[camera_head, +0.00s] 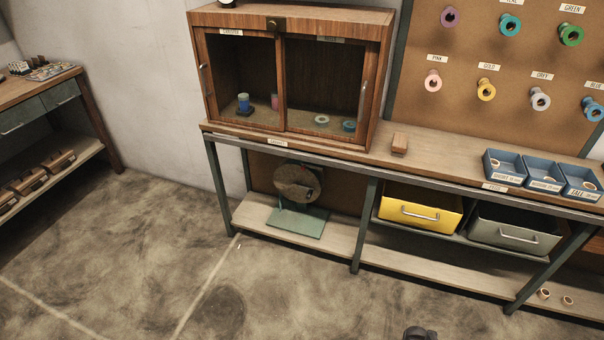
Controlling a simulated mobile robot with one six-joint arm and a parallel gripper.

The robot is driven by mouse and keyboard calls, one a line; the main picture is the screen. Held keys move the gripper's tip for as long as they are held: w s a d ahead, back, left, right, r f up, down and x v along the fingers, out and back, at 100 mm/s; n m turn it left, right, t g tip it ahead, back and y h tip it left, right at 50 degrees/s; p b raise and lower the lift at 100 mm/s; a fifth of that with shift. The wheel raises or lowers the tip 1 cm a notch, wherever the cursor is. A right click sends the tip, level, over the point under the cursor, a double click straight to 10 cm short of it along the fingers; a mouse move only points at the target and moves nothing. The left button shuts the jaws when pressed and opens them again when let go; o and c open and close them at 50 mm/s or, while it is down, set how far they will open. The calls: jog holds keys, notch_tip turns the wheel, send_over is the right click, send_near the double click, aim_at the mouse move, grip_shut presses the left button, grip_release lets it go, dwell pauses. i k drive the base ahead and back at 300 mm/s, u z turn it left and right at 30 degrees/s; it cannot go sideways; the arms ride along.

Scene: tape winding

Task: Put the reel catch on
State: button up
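A round brown reel (297,181) stands upright on a green stand (298,222) on the lower shelf, under the glass-fronted cabinet. A small greyish part (311,194) shows at the lower right of the reel's face. It may be the catch, but it is too small to tell, and so is whether it is on or off. My gripper's fingers are not in view. A dark rounded piece at the bottom edge, right of the middle, may be part of my arm. It is far in front of the reel.
The wooden cabinet (290,15) holds several spools behind its doors. A yellow drawer (420,210) and a grey drawer (515,230) sit right of the reel. A bench leg (364,225) stands between. The floor (190,260) before the reel is clear.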

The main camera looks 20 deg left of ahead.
aim_at(304, 164)
jog(key=u, duration=0.2)
jog(key=k, duration=0.7)
jog(key=u, duration=0.5)
jog(key=k, duration=0.65)
jog(key=u, duration=0.85)
jog(key=i, duration=0.95)
jog(key=u, duration=0.5)
jog(key=i, duration=1.6)
jog(key=z, duration=0.25)
